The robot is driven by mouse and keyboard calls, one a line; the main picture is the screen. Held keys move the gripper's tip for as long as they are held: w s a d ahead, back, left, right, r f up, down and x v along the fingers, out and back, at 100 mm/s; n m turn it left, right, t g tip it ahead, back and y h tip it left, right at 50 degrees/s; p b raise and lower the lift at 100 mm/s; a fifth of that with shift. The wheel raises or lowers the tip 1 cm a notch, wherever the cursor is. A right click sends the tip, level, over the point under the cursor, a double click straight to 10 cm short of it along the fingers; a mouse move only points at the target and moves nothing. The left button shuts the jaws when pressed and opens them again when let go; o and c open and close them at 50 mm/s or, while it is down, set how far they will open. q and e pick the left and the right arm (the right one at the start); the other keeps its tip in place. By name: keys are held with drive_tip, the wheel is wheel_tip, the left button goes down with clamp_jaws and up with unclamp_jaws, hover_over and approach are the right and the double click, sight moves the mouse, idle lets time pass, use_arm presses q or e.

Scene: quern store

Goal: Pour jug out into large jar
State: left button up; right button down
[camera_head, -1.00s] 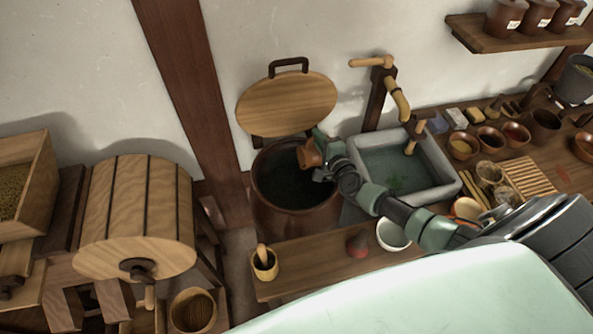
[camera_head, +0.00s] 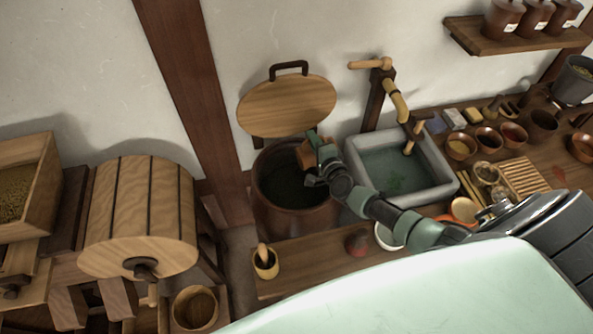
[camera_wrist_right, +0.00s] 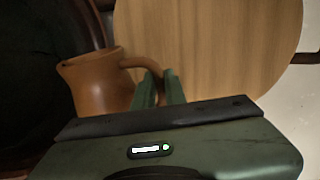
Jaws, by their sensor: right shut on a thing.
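The large jar (camera_head: 285,218) is a big brown vessel standing open, with a dark interior. The small orange-brown jug (camera_head: 304,154) is over the back right part of its mouth, partly hidden by my right gripper (camera_head: 316,166). In the right wrist view the jug (camera_wrist_right: 101,88) is left of my right gripper (camera_wrist_right: 160,86), whose fingers are shut on its handle. The jug's rim faces the upper left, toward the dark jar opening. I cannot see what is in the jug or any stream. My left gripper is not in view.
A round wooden lid (camera_head: 287,107) stands behind the jar against the wall. A stone sink (camera_head: 447,176) with a bamboo spout (camera_head: 396,100) is on the right. A mortar with pestle (camera_head: 265,264) and a small red-brown vessel (camera_head: 357,243) stand on the front bench.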

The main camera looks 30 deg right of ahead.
drive_tip(key=shift+w+a+r+n+p, duration=0.15)
drive_tip(key=shift+a+n+p, duration=0.15)
drive_tip(key=shift+a+p, duration=0.2)
drive_tip(key=shift+a+r+n+p, duration=0.15)
drive_tip(key=shift+a+n+p, duration=0.15)
drive_tip(key=shift+a+p, duration=0.2)
